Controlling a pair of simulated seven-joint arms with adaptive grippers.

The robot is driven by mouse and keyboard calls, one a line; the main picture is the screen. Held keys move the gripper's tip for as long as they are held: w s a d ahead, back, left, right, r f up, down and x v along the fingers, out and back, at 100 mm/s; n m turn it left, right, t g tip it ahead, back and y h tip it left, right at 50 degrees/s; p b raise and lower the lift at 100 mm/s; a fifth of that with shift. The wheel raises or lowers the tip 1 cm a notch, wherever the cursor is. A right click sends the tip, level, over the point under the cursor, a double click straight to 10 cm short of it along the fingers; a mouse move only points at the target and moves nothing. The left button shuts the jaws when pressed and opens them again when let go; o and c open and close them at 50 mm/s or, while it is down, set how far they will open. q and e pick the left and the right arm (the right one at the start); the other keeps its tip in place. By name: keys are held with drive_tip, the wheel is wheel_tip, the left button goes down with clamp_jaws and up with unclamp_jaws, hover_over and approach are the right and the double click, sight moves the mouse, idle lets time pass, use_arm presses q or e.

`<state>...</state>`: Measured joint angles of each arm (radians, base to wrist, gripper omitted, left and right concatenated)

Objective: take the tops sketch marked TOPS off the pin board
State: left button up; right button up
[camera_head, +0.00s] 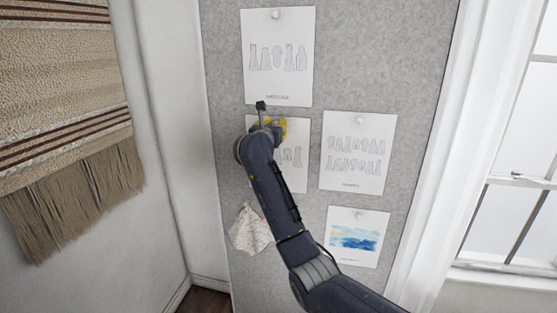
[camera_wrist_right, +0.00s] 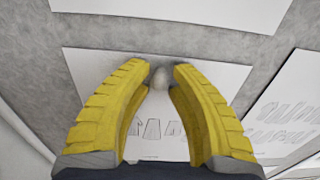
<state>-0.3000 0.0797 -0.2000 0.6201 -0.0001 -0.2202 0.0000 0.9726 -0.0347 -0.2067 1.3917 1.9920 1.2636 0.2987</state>
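My right gripper (camera_head: 268,126) is in front of a white sketch sheet (camera_head: 297,180) on the grey pin board and covers part of it. In the right wrist view, its yellow fingers (camera_wrist_right: 161,68) are apart, on either side of a round grey pin (camera_wrist_right: 160,78) at the top of that sheet (camera_wrist_right: 215,78). I cannot tell if they touch the pin. Flared garment drawings show between the fingers. Another sketch sheet (camera_head: 277,57) hangs above, and one with two rows of small garments (camera_head: 357,150) hangs to the right. The labels are too small to read, so I cannot tell which says TOPS. My left gripper is out of view.
The pin board (camera_head: 222,60) also holds a blue watercolour sheet (camera_head: 354,238) at lower right and a patterned fabric swatch (camera_head: 250,230) at lower left. A fringed woven hanging (camera_head: 62,100) is on the left wall. A window (camera_head: 515,200) is at the right.

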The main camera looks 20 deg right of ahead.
clamp_jaws()
drive_tip(key=shift+v, duration=1.65)
